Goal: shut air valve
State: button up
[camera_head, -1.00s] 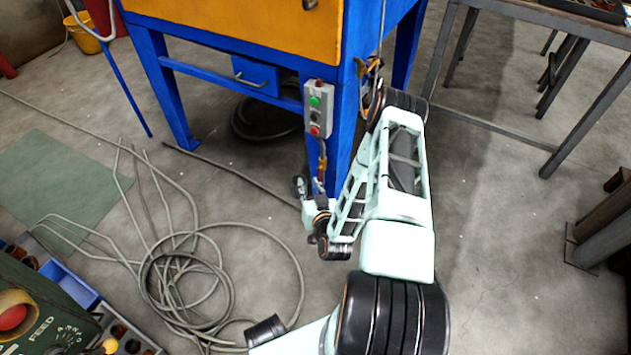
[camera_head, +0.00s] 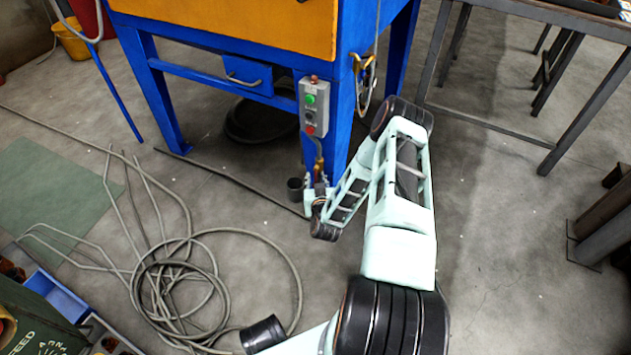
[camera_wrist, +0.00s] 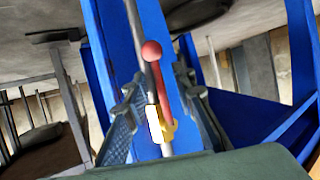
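The air valve (camera_wrist: 168,130) has a yellow body on a thin grey pipe beside a blue leg. Its red lever (camera_wrist: 162,80) ends in a round red knob and runs nearly along the pipe, slightly tilted. In the wrist view my gripper (camera_wrist: 157,82) is open, with one finger on each side of the lever and pipe. Gaps show between the lever and both fingers. In the head view my gripper (camera_head: 317,190) is low at the front blue leg, just below a small brass-coloured fitting (camera_head: 319,165). My arm partly hides it there, and the red lever is not clear.
The blue and orange blasting cabinet (camera_head: 235,25) stands above, with a grey button box (camera_head: 314,105) on its front leg. A loose hose coil (camera_head: 180,285) lies on the floor at left. A metal table (camera_head: 520,15) stands at right.

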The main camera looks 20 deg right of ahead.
jog(key=shift+w, duration=0.15)
jog(key=shift+c, duration=0.4)
grip_shut()
